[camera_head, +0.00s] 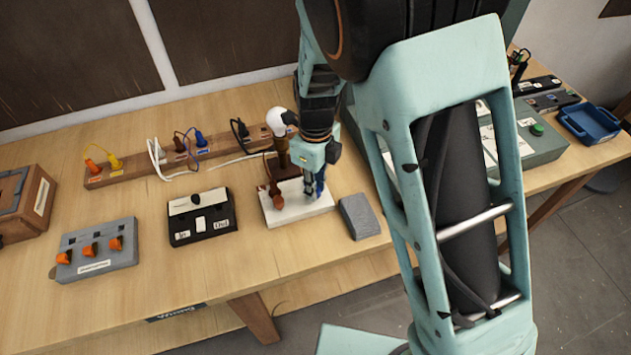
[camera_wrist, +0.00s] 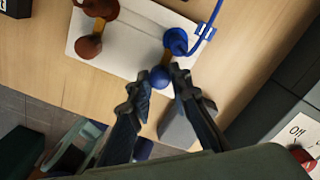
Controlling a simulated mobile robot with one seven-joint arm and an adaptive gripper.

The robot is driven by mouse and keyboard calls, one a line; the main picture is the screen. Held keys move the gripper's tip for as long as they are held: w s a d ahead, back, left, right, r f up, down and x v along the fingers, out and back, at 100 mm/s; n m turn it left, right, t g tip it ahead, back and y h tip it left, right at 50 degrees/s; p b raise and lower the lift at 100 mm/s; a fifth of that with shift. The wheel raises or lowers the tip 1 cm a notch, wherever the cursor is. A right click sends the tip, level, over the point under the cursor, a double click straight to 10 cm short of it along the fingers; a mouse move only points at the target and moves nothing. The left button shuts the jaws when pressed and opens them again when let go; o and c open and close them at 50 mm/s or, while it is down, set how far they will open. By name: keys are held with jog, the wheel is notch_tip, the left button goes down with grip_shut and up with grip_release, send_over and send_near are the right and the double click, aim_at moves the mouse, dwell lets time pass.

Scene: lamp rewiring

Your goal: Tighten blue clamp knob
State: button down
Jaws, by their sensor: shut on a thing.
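The blue clamp knob (camera_wrist: 159,77) is a small ball at the edge of a white base (camera_wrist: 140,62), beside a blue clamp post (camera_wrist: 177,41) with a blue wire. My gripper (camera_wrist: 158,81) is shut on the knob, with one finger on each side. In the head view, my gripper (camera_head: 314,194) points down at the right part of the white base (camera_head: 300,214), and the knob is mostly hidden there. A red-brown clamp knob (camera_wrist: 88,46) and post (camera_wrist: 101,8) stand at the left of the base in the wrist view.
A grey block (camera_head: 360,216) lies close to the right of the base. A black switch box (camera_head: 203,217) and a grey box with orange levers (camera_head: 94,252) stand to the left. A lamp post with a white bulb (camera_head: 276,119) and a wooden strip with plugs (camera_head: 130,170) are behind.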

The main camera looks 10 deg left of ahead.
jog(key=shift+m, duration=0.3)
jog(key=c, duration=1.8)
grip_release()
jog(key=shift+o, duration=0.2)
jog(key=shift+r, duration=0.1)
notch_tip(320, 180, up, 12)
